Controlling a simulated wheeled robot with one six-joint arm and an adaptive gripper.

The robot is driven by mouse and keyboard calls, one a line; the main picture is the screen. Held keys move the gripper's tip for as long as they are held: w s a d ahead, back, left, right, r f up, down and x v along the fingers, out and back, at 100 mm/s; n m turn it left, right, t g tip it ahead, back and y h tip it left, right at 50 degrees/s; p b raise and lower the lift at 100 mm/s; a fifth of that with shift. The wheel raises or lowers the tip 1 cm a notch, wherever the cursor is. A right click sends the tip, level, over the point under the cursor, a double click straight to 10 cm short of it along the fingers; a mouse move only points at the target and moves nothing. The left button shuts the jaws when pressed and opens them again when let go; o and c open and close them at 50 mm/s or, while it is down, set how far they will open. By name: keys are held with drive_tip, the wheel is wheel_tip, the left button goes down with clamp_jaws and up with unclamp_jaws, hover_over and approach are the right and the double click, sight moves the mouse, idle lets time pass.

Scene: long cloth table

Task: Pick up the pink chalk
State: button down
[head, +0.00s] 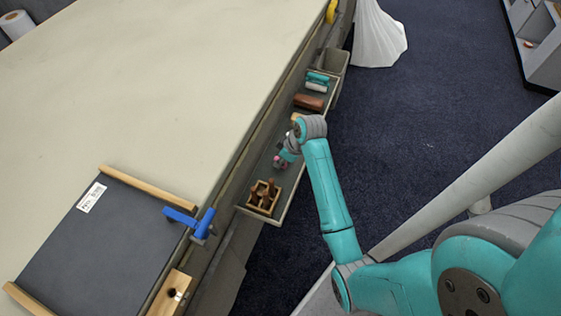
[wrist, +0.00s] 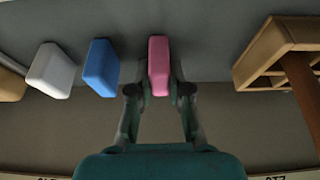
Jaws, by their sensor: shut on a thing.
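The pink chalk (wrist: 159,66) is a small rounded block between the two fingers of my gripper (wrist: 160,92) in the wrist view. The fingers are shut on it, one on each side. In the head view a bit of the pink chalk (head: 277,163) shows by my gripper (head: 284,158), over the narrow tray (head: 286,205) along the table's side. My arm hides part of that tray. I cannot tell whether the chalk touches the tray.
A blue block (wrist: 100,67) and a white block (wrist: 52,70) lie left of the pink chalk. A wooden compartment box (wrist: 262,58) stands to the right. In the head view, a brown block (head: 309,102) lies farther along the tray. A blue clamp (head: 203,222) sits on the table edge.

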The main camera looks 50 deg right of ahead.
drive_tip(key=shift+r, duration=0.1)
wheel_tip(320, 180, up, 9)
drive_tip(key=shift+f, duration=0.1)
drive_tip(key=shift+r, duration=0.55)
